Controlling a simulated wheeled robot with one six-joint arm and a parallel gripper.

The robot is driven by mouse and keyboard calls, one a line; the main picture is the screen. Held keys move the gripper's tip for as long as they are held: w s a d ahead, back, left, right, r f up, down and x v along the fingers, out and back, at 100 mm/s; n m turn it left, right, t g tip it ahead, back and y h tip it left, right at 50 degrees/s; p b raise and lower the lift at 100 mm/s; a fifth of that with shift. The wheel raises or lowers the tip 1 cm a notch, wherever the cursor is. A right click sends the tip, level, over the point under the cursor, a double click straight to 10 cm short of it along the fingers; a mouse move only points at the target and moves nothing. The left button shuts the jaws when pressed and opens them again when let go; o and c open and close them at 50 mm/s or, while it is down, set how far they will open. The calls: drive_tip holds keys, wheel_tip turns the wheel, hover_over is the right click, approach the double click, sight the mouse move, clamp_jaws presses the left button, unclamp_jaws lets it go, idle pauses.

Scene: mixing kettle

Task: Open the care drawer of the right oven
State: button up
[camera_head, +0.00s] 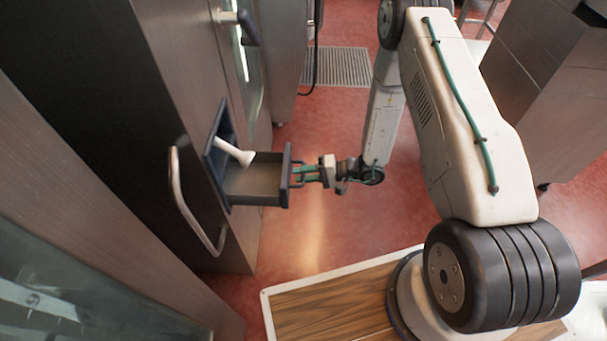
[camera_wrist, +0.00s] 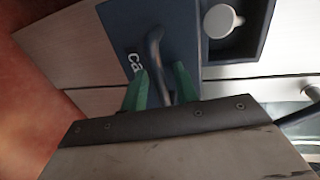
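The care drawer (camera_head: 262,187) stands pulled out from the dark oven front at the left of the head view. It is a shallow box with a dark blue front (camera_head: 286,176). In the wrist view its blue front (camera_wrist: 184,22) shows part of the white lettering "ca" and a grey bar handle (camera_wrist: 155,52). My gripper (camera_head: 299,175) is at that handle. Its two green fingers (camera_wrist: 160,86) lie on either side of the bar, with little gap. Whether they press on it is not clear. The drawer's inside shows in the head view; the oven's upper part is cut off.
A white nozzle-like piece (camera_head: 234,152) sits at the drawer opening; a round white knob (camera_wrist: 221,21) shows in the wrist view. A curved door handle (camera_head: 186,203) is left of the drawer. The red floor (camera_head: 335,225) between drawer and my base is clear.

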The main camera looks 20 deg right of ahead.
drive_tip(key=v, duration=0.7)
drive_tip(key=shift+d, duration=0.35)
drive_tip(key=shift+s, duration=0.1)
drive_tip(key=s+d+r+n+g+h, duration=0.1)
drive_tip(key=s+r+h, duration=0.4)
drive_tip(key=r, duration=0.9)
drive_tip(key=s+d+r+n+g+h, duration=0.1)
drive_tip(key=s+r+h, duration=0.4)
drive_tip(key=s+r, duration=0.7)
drive_tip(key=s+d+r+n+g+h, duration=0.1)
drive_tip(key=s+r+h, duration=0.3)
drive_tip(key=r, duration=1.3)
drive_tip(key=s+d, duration=0.1)
drive_tip(key=s, duration=0.3)
drive_tip(key=shift+s+h, duration=0.2)
drive_tip(key=shift+h, duration=0.2)
drive_tip(key=shift+s, duration=0.1)
